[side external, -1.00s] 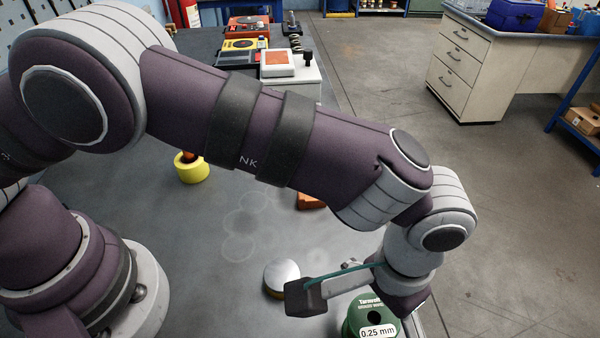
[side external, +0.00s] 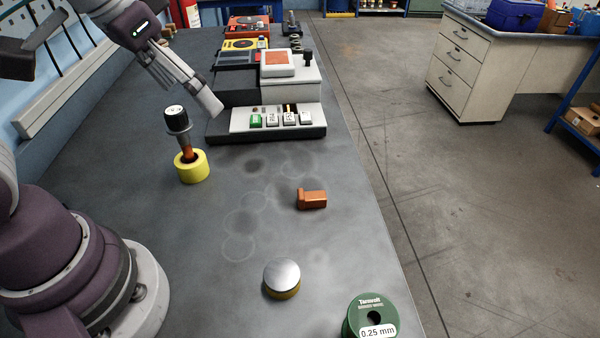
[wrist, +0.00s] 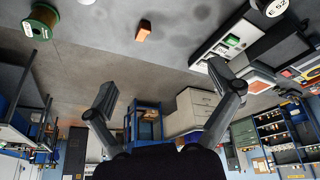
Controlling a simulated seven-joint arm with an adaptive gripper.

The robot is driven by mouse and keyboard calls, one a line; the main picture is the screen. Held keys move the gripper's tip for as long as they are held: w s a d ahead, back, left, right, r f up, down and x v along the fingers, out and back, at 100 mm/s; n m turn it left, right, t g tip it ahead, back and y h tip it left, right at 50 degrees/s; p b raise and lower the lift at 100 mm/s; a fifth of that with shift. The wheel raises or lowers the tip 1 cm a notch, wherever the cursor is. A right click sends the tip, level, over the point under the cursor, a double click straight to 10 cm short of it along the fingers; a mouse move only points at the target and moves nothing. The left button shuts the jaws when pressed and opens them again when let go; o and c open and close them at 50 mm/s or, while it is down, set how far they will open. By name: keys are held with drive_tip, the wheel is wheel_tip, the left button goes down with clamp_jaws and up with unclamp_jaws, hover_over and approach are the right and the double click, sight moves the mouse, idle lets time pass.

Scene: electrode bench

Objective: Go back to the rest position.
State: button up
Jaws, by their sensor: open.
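My gripper (side external: 207,97) is at the upper left in the side view, raised above the bench. In the wrist view my gripper (wrist: 165,95) has its two fingers wide apart with nothing between them. The grey bench top (side external: 335,245) lies below it. My gripper touches none of the objects on the bench that I can see. The upper part of my arm is cut off by the frame's edge in the side view.
A black-capped tool stands in a yellow ring (side external: 192,168). A white-and-black device (side external: 285,120) has several buttons. An orange block (side external: 312,199), a silver-topped disc (side external: 282,277) and a green spool (side external: 370,315) sit along the bench. Bare bench lies between them.

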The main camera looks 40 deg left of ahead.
drive_tip(key=shift+n+t+y, duration=0.3)
drive_tip(key=shift+t, duration=0.2)
drive_tip(key=s+a+f, duration=0.1)
drive_tip(key=s+a, duration=0.2)
drive_tip(key=shift+f, duration=0.35)
idle(0.4)
